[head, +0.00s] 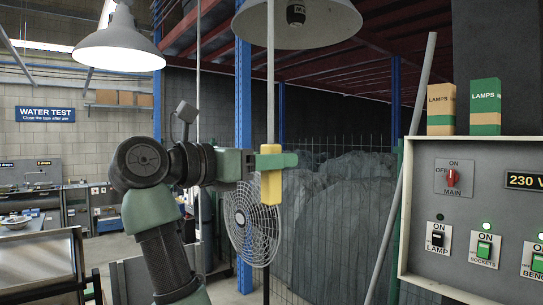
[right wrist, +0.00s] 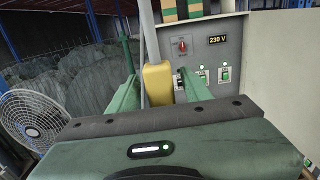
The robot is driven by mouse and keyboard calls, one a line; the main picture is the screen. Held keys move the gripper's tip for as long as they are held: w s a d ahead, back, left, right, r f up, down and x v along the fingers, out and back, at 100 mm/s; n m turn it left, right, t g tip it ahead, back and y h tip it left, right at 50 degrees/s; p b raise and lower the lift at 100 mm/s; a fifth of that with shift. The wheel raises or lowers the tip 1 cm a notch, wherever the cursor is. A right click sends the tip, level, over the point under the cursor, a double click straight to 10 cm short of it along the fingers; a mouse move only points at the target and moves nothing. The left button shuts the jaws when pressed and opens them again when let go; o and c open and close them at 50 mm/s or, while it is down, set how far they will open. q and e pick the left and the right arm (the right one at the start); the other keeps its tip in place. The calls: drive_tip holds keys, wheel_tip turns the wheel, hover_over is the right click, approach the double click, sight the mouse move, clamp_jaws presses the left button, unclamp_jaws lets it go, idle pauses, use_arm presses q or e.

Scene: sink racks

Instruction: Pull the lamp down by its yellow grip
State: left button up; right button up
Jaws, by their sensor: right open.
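The yellow grip (head: 271,188) hangs upright at the lower end of a pale rod (head: 270,80) that runs up to the lamp (head: 318,28) at the top of the head view. The lamp has a wide grey shade with a dark bulb holder under it. My right gripper (head: 277,160) is at the upper part of the grip. In the right wrist view the yellow grip (right wrist: 158,82) stands between the two green fingers, with a gap beside it; the fingers are open. I cannot tell whether either finger touches it. My left gripper is out of view.
A second lamp (head: 115,45) hangs at upper left. A fan (head: 248,222) stands behind the grip, before a wire fence. A control panel (head: 470,180) with switches is at right, with two lamp boxes (head: 485,105) on top. A slanted pole (head: 405,150) leans beside it.

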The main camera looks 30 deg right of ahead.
drive_tip(key=shift+a, duration=0.15)
clamp_jaws()
idle(1.3)
